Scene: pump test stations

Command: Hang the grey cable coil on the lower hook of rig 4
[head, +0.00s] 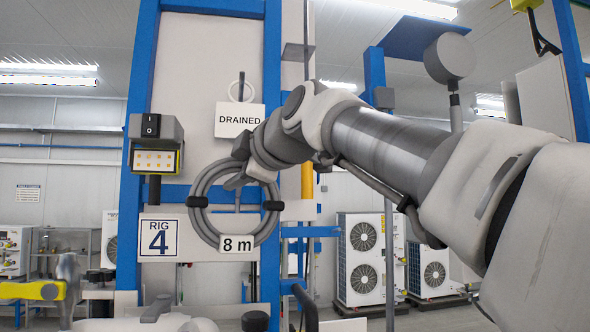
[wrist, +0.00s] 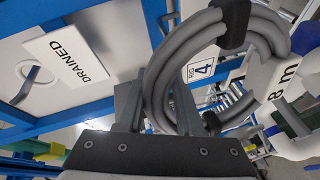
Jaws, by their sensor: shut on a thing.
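The grey cable coil (head: 207,232) hangs upright in front of the rig 4 panel, with black bands and an "8 m" tag. My gripper (head: 239,172) is shut on its upper part. In the wrist view the coil (wrist: 160,70) passes between the fingers of my gripper (wrist: 157,100). Rig 4 (head: 178,80) has a white panel in a blue frame, with a "RIG 4" label (head: 159,238) left of the coil. Whether the coil touches the panel is unclear.
A "DRAINED" sign (head: 240,121) hangs on the panel just above my gripper; it also shows in the wrist view (wrist: 68,52). A switch box with a lit display (head: 155,145) stands left of the coil. A yellow cylinder (head: 307,180) is close on the right.

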